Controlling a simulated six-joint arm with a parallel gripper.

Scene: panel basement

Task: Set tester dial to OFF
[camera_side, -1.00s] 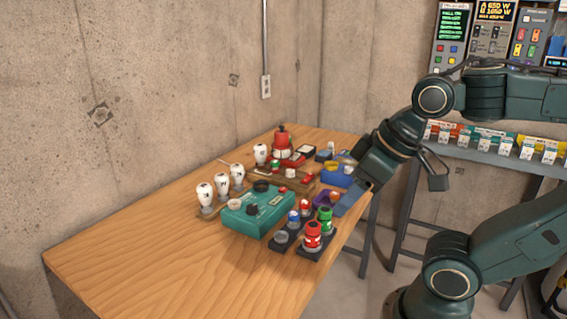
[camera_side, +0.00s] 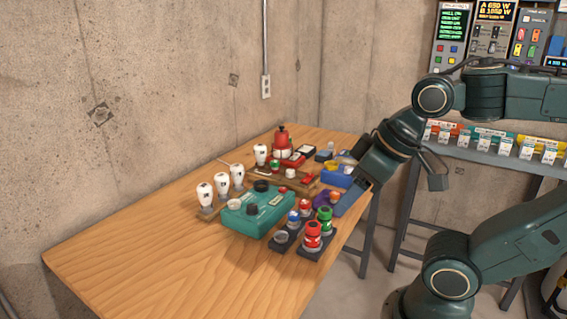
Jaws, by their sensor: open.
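The tester is most likely the teal box (camera_side: 246,218) on the wooden table, with dark round knobs and a pale round part on its top. One dark knob (camera_side: 252,209) sits near the middle of its top and may be the dial. Its setting and any OFF mark are too small to read. My gripper (camera_side: 345,201) is at the table's right edge, to the right of the teal box and apart from it. It is open and I see nothing held in it. Its fingers are partly hard to make out.
A red device (camera_side: 282,139) and a blue bin (camera_side: 336,176) are farther back. The table's front left (camera_side: 150,265) is clear.

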